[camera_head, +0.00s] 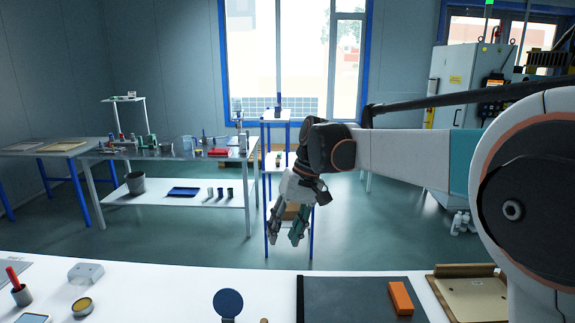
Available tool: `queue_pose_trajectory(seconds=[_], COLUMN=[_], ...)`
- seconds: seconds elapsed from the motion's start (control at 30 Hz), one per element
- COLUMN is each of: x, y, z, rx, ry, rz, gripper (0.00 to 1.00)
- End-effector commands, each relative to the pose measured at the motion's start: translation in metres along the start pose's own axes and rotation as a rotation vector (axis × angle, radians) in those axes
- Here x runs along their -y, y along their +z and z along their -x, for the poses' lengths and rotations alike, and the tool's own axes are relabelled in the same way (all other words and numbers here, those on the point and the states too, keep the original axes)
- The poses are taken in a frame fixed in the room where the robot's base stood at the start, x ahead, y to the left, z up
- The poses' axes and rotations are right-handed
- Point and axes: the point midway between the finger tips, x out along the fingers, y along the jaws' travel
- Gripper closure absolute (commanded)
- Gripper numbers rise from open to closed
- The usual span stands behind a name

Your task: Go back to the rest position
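My gripper (287,226) hangs from the end of my arm in the middle of the view, pointing down. Its two fingers stand apart at the tips, with no object visible between them. It is above and beyond the far edge of the white table (200,278) as seen here, with a blue-legged stand behind it. My arm reaches in from the right side of the view.
On the white table are a dark mat (345,300), an orange block (400,298), a clipboard-like tray (475,295), a blue disc (228,303) and a grey block (86,272). A cluttered workbench (215,188) stands behind left. A cabinet (470,80) stands back right.

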Motion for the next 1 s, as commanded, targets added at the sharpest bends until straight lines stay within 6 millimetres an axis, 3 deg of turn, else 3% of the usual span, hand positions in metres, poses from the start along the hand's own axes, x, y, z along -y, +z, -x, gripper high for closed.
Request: queue_pose_trajectory(seconds=[0.2, 0.5, 0.77, 1.0], x=[-0.023, -0.054, -0.081, -0.105], y=[0.053, 0.129, 0.196, 0.255], z=[0.027, 0.043, 0.040, 0.022], rx=[-0.113, -0.266, -0.396, -0.515], ry=[0.066, 0.158, 0.241, 0.318], rz=[-0.047, -0.101, -0.139, -0.165], gripper=[0.62, 0.62, 0.62, 0.62])
